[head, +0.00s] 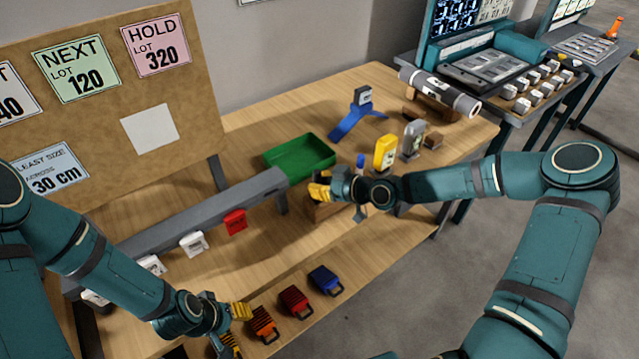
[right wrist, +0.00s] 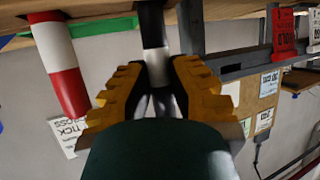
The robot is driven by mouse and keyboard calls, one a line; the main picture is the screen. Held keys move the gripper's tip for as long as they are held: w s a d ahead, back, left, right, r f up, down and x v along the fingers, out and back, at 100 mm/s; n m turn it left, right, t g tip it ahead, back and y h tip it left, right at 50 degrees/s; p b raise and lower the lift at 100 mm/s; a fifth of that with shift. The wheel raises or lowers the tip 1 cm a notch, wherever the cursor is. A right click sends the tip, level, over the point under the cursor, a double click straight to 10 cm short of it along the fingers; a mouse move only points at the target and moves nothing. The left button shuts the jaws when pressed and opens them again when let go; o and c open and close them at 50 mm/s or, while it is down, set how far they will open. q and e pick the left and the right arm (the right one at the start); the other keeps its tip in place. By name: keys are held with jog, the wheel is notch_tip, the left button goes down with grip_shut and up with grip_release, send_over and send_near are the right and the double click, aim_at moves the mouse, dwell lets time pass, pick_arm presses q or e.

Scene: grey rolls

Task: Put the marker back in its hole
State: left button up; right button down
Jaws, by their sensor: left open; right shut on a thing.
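My right gripper (head: 320,188) is over the middle of the wooden bench, and its yellow fingers also show in the right wrist view (right wrist: 157,72). It is shut on a thin white and black stick, which I take for the marker (right wrist: 154,60). The marker's black end points at a wooden surface (right wrist: 105,12); I cannot tell whether it touches it or sits in a hole. In the head view the gripper hides the marker. A wooden block (head: 325,213) shows partly below this gripper. My left gripper (head: 236,327) is open and empty near the tags at the front.
A red and white striped stick (right wrist: 60,65) stands beside the marker. A green tray (head: 300,153) lies behind the right gripper. A grey rail (head: 195,222) with hanging tags runs left.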

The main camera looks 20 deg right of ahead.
jog(key=shift+f+b, duration=1)
jog(key=shift+f, duration=0.3)
jog(key=c, duration=1)
grip_release()
jog(key=shift+o, duration=0.2)
jog(key=v, duration=1.2)
